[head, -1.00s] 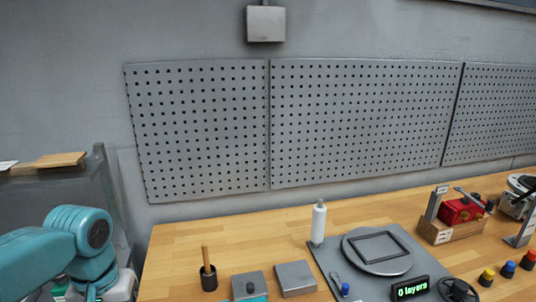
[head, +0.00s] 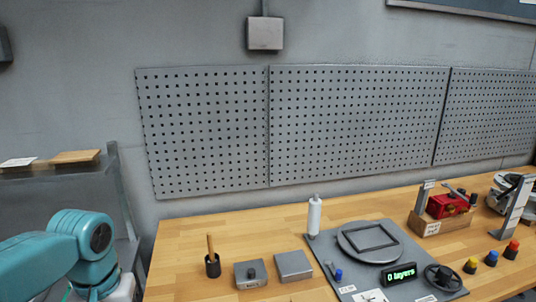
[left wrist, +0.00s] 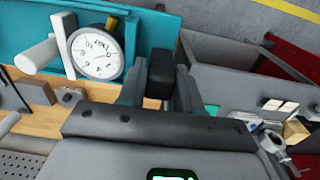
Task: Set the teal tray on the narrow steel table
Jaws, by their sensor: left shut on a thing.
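The teal tray (left wrist: 155,35) fills the upper left of the left wrist view. My left gripper (left wrist: 160,88) is shut on a dark block that looks like the tray's handle. My left arm shows at the lower left of the head view, but its gripper is out of that frame. My right gripper is in neither view. I cannot tell for sure which surface is the narrow steel table.
A wooden workbench (head: 180,255) runs along the pegboard wall. A grey rack (head: 60,178) with a wooden board stands at the left.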

